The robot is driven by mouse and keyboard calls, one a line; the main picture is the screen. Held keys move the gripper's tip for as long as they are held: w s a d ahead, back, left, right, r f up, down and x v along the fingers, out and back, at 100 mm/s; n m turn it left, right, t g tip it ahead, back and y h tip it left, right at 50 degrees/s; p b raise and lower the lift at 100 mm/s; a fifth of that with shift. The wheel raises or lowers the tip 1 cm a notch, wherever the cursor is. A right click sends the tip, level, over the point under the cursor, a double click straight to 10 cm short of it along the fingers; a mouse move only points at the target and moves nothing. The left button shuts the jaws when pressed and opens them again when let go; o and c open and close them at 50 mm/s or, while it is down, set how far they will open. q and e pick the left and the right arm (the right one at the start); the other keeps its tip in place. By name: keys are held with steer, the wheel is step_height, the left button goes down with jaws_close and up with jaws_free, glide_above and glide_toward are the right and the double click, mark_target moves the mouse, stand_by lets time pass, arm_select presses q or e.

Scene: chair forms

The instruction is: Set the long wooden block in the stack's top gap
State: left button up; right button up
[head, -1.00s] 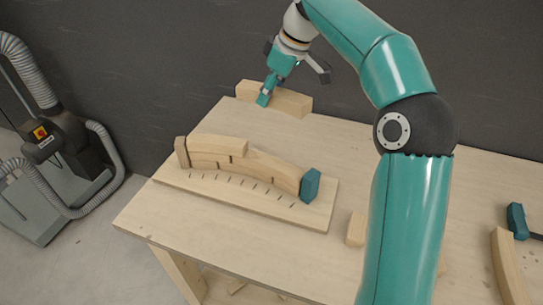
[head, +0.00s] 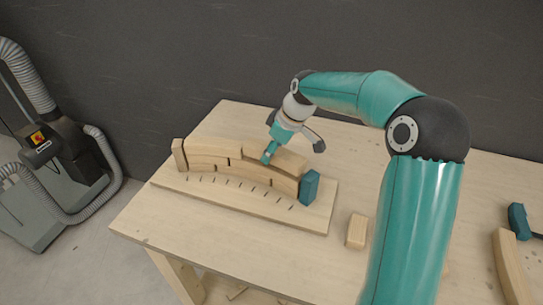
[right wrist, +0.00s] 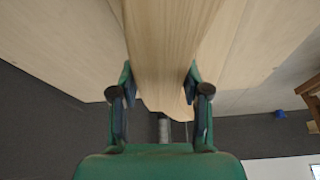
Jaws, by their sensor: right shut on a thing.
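The long wooden block (head: 290,162) is held in my right gripper (head: 268,156), whose fingers are shut on its sides. It lies along the right half of the stack (head: 207,164), to the right of the long block (head: 212,149) on the top layer. Whether it rests in the top gap or hangs just above it, I cannot tell. The right wrist view also shows the held block (right wrist: 165,40) between the two fingers. The stack stands on a marked wooden base board (head: 235,204), between a wooden end piece (head: 179,155) and a teal stop (head: 309,187). My left gripper is not in view.
A small wooden block (head: 357,231) lies on the table (head: 300,262) right of the board. A curved wooden piece (head: 508,265) and a teal clamp (head: 518,221) are at the far right. The table behind the stack is clear.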

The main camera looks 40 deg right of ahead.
step_height(320, 180, down, 2)
steer(key=shift+f, duration=0.1)
steer(key=o, duration=1.3)
steer(key=v, duration=1.2)
steer(key=shift+b, duration=0.3)
